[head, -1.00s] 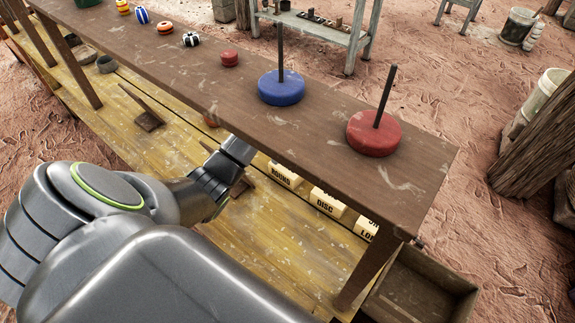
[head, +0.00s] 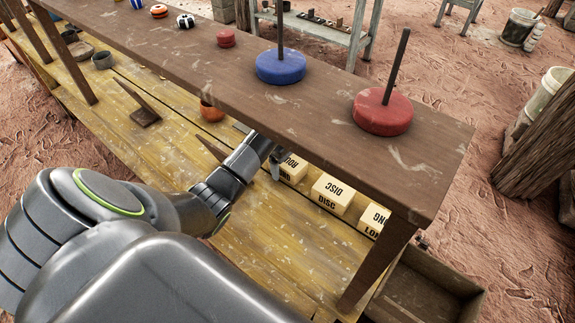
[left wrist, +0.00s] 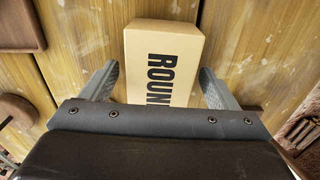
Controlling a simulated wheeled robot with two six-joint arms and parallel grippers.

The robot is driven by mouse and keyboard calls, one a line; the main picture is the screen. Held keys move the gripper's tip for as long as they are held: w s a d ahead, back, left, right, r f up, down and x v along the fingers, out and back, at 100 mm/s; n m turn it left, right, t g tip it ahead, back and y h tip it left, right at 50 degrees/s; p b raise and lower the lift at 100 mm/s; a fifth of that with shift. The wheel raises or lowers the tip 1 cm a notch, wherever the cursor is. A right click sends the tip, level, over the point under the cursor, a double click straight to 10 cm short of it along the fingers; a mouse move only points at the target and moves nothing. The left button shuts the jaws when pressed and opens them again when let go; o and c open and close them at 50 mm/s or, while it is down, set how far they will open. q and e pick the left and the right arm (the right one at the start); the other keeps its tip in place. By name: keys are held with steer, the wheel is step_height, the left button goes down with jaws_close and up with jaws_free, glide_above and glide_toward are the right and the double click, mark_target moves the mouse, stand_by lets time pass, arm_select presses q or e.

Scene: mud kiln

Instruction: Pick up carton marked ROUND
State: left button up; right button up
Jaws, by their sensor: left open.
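The carton marked ROUND (head: 292,167) is a tan box with black letters on the yellow lower shelf, partly under the brown upper board. In the left wrist view the carton (left wrist: 161,62) lies between the two fingers of my left gripper (left wrist: 163,85), with a gap on each side. The gripper is open. In the head view my left gripper (head: 276,160) reaches under the upper board beside the carton, and it partly covers it. My right gripper is not in view.
To the right on the lower shelf (head: 140,160) stand the DISC carton (head: 332,193) and a carton marked LONG (head: 374,220). The upper board (head: 330,120) hangs over them, carrying a blue disc (head: 281,67) and a red disc (head: 382,112) with pegs.

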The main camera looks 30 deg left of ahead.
arm_select(q)
steer(key=c, duration=1.2)
steer(key=shift+c, duration=0.2)
